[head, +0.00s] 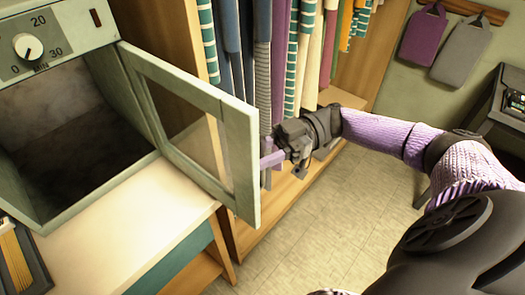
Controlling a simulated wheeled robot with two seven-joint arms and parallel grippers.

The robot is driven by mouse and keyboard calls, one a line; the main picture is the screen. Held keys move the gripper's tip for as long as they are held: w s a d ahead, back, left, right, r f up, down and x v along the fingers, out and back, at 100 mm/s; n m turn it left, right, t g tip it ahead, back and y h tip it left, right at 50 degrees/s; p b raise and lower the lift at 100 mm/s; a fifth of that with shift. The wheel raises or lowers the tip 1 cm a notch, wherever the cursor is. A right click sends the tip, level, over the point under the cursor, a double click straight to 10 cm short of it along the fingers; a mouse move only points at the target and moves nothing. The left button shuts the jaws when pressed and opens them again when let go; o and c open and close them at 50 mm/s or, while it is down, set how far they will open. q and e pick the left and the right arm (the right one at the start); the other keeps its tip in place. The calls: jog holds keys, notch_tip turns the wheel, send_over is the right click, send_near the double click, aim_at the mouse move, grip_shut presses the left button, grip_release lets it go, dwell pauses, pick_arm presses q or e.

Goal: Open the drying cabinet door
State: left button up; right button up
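The drying cabinet (62,120) stands at the left on a counter, with a dial and a dark, empty-looking interior. Its door (241,155), a pale green frame with a glass pane, stands swung well open toward the right. My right gripper (268,168) is just beyond the door's free edge, with its purple fingers partly hidden behind the frame. I cannot tell whether the fingers touch the door or are open or shut. The door's outer face and any handle are hidden. My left gripper is not in view.
The counter (130,230) has a pale top, with a dark tray (22,262) at its left end. Behind the door, rolled fabrics (290,50) stand in a wooden shelf. Purple and grey bags (424,36) hang on the wall. Tiled floor (310,235) is clear below my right arm.

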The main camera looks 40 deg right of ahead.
jog(key=shift+o, duration=0.5)
jog(key=d+b, duration=0.3)
jog(key=d, duration=0.7)
jog(key=shift+s, duration=0.4)
